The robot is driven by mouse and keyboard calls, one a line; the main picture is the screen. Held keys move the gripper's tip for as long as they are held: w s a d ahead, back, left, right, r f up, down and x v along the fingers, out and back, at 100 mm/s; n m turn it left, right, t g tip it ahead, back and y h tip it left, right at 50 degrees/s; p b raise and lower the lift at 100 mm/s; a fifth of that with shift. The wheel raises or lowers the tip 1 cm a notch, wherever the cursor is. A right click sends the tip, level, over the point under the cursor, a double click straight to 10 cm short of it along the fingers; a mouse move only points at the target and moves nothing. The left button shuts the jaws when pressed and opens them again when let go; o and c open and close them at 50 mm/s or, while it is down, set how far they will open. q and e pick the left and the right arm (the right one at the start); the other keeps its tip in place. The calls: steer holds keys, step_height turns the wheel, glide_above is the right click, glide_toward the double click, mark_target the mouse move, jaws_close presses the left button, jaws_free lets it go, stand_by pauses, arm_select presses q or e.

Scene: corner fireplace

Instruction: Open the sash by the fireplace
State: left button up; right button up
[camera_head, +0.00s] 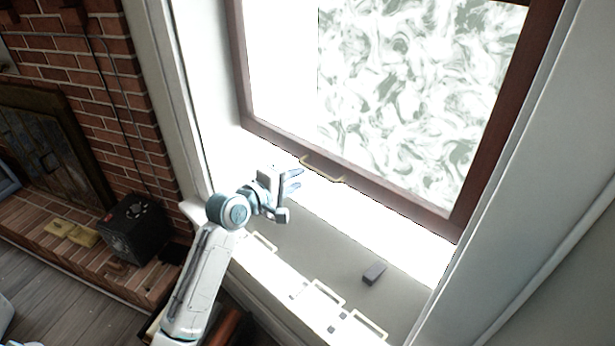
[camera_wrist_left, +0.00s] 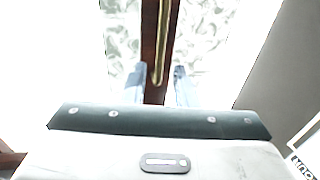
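The sash is a window with a dark reddish-brown wooden frame (camera_head: 400,198) around pale, swirl-patterned glass (camera_head: 410,90). A thin brass handle (camera_head: 322,172) is on its bottom rail. My left gripper (camera_head: 296,179) is just left of the handle in the head view, its two fingers apart and empty. In the left wrist view the fingers (camera_wrist_left: 158,87) are open on either side of the brown rail and the brass handle (camera_wrist_left: 157,72), which lie ahead between them. I cannot tell whether the fingers touch the handle. A bright white strip lies below the rail. My right gripper is not in view.
A grey sill (camera_head: 335,258) below the window holds a small dark grey block (camera_head: 374,273) and several pale, frame-like outlines. The brick fireplace (camera_head: 90,95) is at the left, with a black box (camera_head: 138,228) on its hearth. A white window casing (camera_head: 520,170) stands at the right.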

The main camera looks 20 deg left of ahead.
arm_select(q)
steer(key=shift+v, duration=1.4)
